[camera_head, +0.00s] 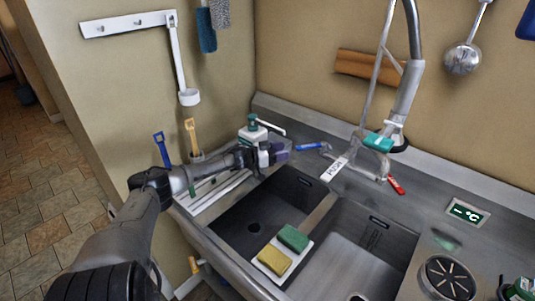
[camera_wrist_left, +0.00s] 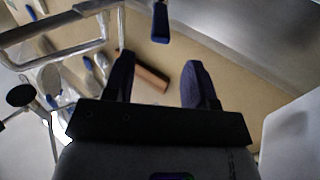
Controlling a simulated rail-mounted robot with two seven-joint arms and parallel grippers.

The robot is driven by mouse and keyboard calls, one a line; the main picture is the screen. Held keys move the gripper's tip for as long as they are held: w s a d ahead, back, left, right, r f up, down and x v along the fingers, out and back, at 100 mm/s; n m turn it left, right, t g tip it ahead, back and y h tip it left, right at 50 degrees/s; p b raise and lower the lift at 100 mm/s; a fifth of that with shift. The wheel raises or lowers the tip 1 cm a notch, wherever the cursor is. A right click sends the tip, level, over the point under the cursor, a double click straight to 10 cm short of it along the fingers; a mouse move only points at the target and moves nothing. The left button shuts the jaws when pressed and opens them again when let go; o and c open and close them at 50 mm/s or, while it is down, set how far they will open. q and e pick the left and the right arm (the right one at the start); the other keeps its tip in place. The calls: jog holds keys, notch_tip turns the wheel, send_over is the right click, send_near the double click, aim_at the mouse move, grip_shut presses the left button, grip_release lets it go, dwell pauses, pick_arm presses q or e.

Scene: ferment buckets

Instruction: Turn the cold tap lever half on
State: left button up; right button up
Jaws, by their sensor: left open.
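The cold tap lever is the blue-handled lever (camera_head: 312,147) on the left side of the tap at the back of the sink. In the left wrist view the blue lever (camera_wrist_left: 160,24) shows at the top, beyond the fingertips and roughly midway between them. My left gripper (camera_head: 281,151) is just left of the lever, above the back of the left basin. In the wrist view its two dark fingers (camera_wrist_left: 160,78) are apart with nothing held between them. The red lever (camera_head: 396,186) is on the tap's right side. My right gripper does not show.
A soap bottle (camera_head: 253,131) stands just behind my left gripper. A tall spray spout (camera_head: 407,90) rises behind the levers. A white tag (camera_head: 334,170) hangs at the tap. A green sponge (camera_head: 293,238) and a yellow sponge (camera_head: 273,260) lie between the two basins.

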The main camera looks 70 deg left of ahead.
pick_arm(q)
jog(key=shift+s+a+p, duration=0.15)
jog(key=shift+s+p, duration=0.1)
jog(key=shift+s, duration=1.05)
jog(key=shift+s+a+p, duration=0.1)
jog(key=shift+s+p, duration=0.1)
jog(key=shift+s, duration=1.05)
